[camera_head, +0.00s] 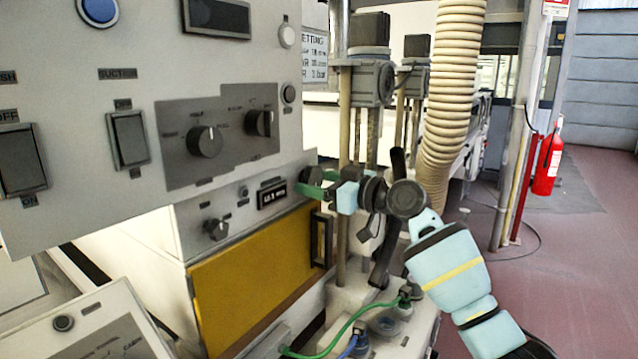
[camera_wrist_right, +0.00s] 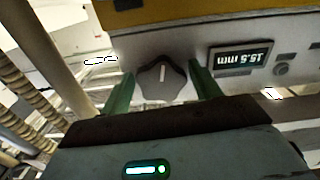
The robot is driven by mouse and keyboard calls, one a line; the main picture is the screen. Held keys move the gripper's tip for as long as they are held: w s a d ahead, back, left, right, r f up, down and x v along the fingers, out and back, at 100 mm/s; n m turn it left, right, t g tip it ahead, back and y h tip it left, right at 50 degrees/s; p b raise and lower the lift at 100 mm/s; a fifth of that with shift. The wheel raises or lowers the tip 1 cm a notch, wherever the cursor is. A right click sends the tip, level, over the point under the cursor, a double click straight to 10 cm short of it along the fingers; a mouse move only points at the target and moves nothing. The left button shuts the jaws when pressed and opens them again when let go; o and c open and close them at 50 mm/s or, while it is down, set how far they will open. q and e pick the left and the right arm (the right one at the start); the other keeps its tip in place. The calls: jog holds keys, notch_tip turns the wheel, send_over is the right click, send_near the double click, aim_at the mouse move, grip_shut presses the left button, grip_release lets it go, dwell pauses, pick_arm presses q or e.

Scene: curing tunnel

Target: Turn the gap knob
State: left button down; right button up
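My right gripper (camera_wrist_right: 161,74) is open, with one green finger on each side of the knob and a small gap showing on both sides. My left gripper is not in view.
Another dark knob (camera_head: 216,229) is left of the display, above a yellow door (camera_head: 255,275) with a dark handle (camera_head: 321,238). The upper panel (camera_head: 222,136) carries two more knobs and overhangs the lower one. Posts and a ribbed hose (camera_head: 455,80) stand behind my right arm.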

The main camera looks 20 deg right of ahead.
jog(key=c, duration=0.7)
jog(key=shift+r+m+p, duration=0.1)
jog(key=shift+m+p, duration=0.25)
jog(key=shift+m, duration=0.55)
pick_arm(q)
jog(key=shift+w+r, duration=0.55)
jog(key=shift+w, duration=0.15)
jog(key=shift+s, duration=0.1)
pick_arm(e)
jog(key=o, duration=0.6)
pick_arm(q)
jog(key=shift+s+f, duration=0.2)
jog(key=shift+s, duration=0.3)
pick_arm(e)
jog(key=o, duration=0.4)
